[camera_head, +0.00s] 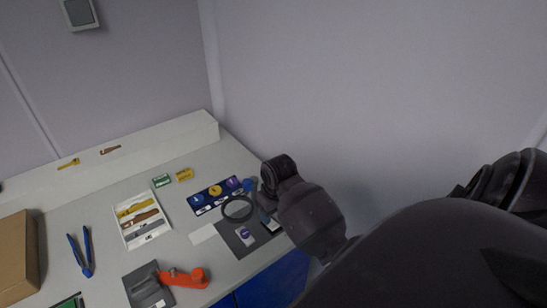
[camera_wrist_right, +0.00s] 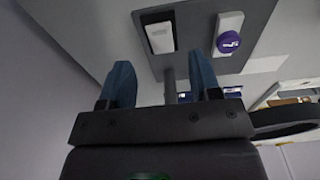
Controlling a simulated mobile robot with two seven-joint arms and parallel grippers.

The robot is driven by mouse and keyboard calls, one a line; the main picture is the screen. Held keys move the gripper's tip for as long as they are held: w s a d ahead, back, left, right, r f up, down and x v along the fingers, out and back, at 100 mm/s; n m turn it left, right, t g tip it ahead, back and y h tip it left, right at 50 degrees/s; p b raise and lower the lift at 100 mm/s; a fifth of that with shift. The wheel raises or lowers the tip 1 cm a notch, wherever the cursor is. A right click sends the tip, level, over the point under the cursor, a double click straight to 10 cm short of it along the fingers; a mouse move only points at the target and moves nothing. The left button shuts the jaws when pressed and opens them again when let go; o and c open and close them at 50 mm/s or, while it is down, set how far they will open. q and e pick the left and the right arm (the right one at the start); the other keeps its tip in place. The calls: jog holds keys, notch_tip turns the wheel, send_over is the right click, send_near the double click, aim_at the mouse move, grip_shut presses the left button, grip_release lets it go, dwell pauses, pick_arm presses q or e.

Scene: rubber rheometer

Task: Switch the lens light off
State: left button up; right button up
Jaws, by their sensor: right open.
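The lens light has a dark grey base plate (camera_head: 232,238) on the bench and a black ring lens (camera_head: 238,208) above it. In the right wrist view the base plate (camera_wrist_right: 192,12) carries a white rocker switch (camera_wrist_right: 160,37) in a black frame and a purple round button (camera_wrist_right: 229,41) on a white strip. The ring (camera_wrist_right: 285,121) shows at the right there. My right gripper (camera_wrist_right: 160,75) is open and empty, its blue fingers pointing toward the plate near the switch. In the head view my right gripper (camera_head: 259,200) is beside the ring, partly hidden by my wrist. My left gripper is out of view.
Left of the lens light are a blue card (camera_head: 213,196), a white tray (camera_head: 127,222) with samples, an orange-handled tool (camera_head: 187,277) and blue pliers (camera_head: 83,252). A cardboard box (camera_head: 17,258) stands at far left. A wall rises behind my right arm.

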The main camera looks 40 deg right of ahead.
aim_at(275, 227)
jog(key=r, duration=0.5)
jog(key=shift+s+r, duration=0.3)
jog(key=shift+r, duration=0.1)
jog(key=shift+a, duration=0.1)
jog(key=s+a+f+t, duration=0.1)
jog(key=s+a, duration=0.3)
jog(key=s, duration=0.3)
jog(key=s+a+n+t, duration=0.1)
jog(key=s+a, duration=0.2)
jog(key=s, duration=0.3)
jog(key=s+a+f, duration=0.1)
jog(key=s+a, duration=0.3)
jog(key=s, duration=0.3)
jog(key=w+f+t+b, duration=0.1)
jog(key=w+f+t, duration=0.2)
jog(key=f, duration=0.3)
jog(key=w+f+n+t+b, duration=0.1)
jog(key=w+f+t+b, duration=0.1)
jog(key=w+f+t, duration=0.2)
jog(key=shift+w+f+t, duration=0.2)
jog(key=shift+f+t, duration=0.5)
jog(key=shift+f, duration=1.1)
jog(key=shift+d, duration=0.1)
